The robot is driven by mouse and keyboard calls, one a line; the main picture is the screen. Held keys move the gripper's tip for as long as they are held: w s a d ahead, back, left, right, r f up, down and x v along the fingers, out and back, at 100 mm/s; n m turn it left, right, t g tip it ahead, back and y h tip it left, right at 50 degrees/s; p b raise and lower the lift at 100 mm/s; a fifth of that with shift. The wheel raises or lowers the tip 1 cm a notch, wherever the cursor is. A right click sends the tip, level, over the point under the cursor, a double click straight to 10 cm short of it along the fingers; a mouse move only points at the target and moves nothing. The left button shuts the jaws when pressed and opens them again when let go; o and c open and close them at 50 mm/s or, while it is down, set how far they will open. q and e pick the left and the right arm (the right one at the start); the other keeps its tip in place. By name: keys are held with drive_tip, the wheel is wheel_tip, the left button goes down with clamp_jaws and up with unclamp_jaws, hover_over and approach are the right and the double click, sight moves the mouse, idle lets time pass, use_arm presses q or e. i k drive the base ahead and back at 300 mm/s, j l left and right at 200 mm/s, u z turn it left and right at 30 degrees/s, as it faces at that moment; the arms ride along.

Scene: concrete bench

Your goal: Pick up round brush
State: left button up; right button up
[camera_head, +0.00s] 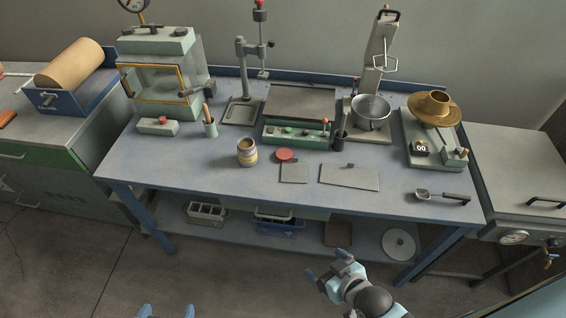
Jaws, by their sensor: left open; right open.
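No bristles can be made out, so I cannot tell for sure which thing is the round brush. A tool with a wooden handle (206,112) stands in a pale green cup (210,129) at the left of the blue bench; its lower end is hidden in the cup. A dark upright tool (341,133) stands right of the centre, too small to identify. My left gripper (166,311) shows only its blue fingertips at the bottom edge, open and apart from everything. My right gripper (328,266) is open and empty, in front of the bench and away from its objects.
The blue bench (150,165) has free room at its front left. A jar (246,153), a red lid (285,155), flat plates (349,177) and a black-handled scoop (442,196) lie near the front. Presses, a metal bowl (371,110) and a scale stand behind.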

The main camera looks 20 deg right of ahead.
sight(206, 112)
drive_tip(key=z, duration=0.35)
drive_tip(key=i+j+z, duration=0.15)
drive_tip(key=z, duration=0.2)
drive_tip(key=i+j+z, duration=0.1)
drive_tip(key=j+z, duration=0.45)
drive_tip(key=z, duration=0.2)
drive_tip(key=i, duration=0.05)
